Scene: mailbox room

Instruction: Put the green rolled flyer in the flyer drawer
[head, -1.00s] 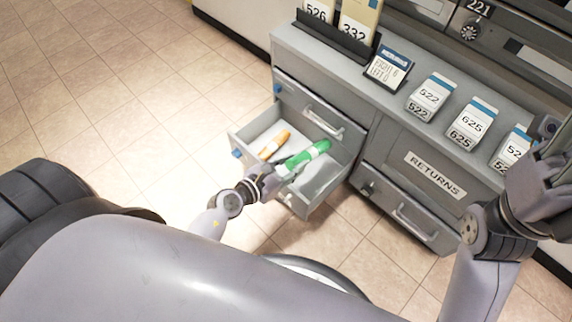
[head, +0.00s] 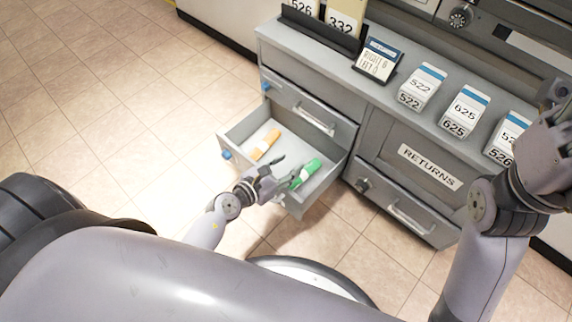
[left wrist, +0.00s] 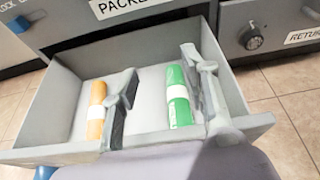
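The green rolled flyer (head: 307,172) lies inside the open drawer (head: 237,133), on its right part in the head view. It also shows in the left wrist view (left wrist: 179,97), with a white band around it. My left gripper (head: 284,170) is open at the drawer's front. In the left wrist view its fingers (left wrist: 160,88) are spread wide, with the green flyer between them, nearer the right finger and apart from both as far as I can tell. My right gripper (head: 560,125) is at the right edge of the head view; its fingers are partly cut off.
An orange rolled flyer (head: 265,145) lies in the same drawer, to the left. A closed drawer (head: 315,118) is above it, and a RETURNS door (head: 428,167) is to the right. Boxes with numbers (head: 464,111) stand on the cabinet top. The floor at left is clear.

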